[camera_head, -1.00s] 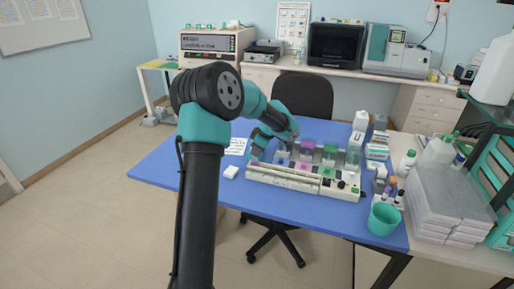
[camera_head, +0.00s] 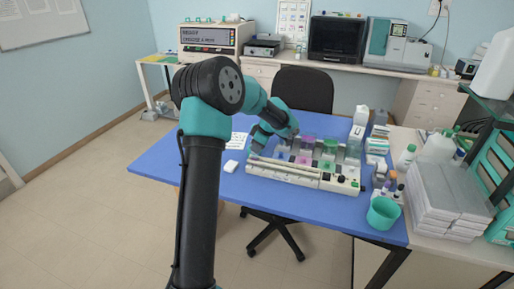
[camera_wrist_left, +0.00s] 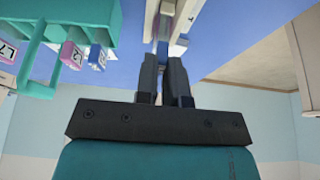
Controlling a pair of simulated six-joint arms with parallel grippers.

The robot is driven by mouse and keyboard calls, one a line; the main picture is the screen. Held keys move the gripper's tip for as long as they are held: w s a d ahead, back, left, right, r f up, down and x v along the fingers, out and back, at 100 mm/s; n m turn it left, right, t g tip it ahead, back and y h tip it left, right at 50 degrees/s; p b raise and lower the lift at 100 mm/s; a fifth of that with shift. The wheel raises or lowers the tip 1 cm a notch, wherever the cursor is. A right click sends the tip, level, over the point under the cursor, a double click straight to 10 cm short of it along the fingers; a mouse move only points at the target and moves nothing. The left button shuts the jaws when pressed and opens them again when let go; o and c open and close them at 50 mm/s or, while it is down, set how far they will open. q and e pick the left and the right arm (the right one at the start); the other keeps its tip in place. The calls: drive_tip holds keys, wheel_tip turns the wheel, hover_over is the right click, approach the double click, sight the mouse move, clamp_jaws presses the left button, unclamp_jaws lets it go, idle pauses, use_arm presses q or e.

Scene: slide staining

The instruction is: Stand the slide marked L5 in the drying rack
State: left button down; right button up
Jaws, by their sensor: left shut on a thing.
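My left gripper (camera_head: 286,136) is over the left back part of the white staining station (camera_head: 285,177) in the head view. In the left wrist view its fingers (camera_wrist_left: 163,62) are shut on a thin piece with a bluish end (camera_wrist_left: 162,47), seen edge-on, probably a slide; its mark cannot be read. A teal rack (camera_wrist_left: 105,22) at the upper left of the wrist view has several slides with pink or bluish labels, among them L7 (camera_wrist_left: 8,51) and one that looks like L2 (camera_wrist_left: 72,55). I cannot pick out the drying rack for certain. My right gripper is not in view.
Pink (camera_head: 307,143) and green (camera_head: 329,147) jars stand in the station, close to the gripper. A teal cup (camera_head: 382,214), bottles (camera_head: 404,157) and grey boxes (camera_head: 446,198) are at the right. The blue table (camera_head: 160,165) is mostly clear at the left.

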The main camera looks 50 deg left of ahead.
use_arm(q)
drive_tip(key=shift+f, duration=0.3)
idle(0.4)
drive_tip(key=c, duration=1.1)
unclamp_jaws()
drive_tip(key=shift+c, duration=0.2)
drive_tip(key=v, duration=1.7)
drive_tip(key=shift+d, duration=0.2)
drive_tip(key=shift+w, duration=0.1)
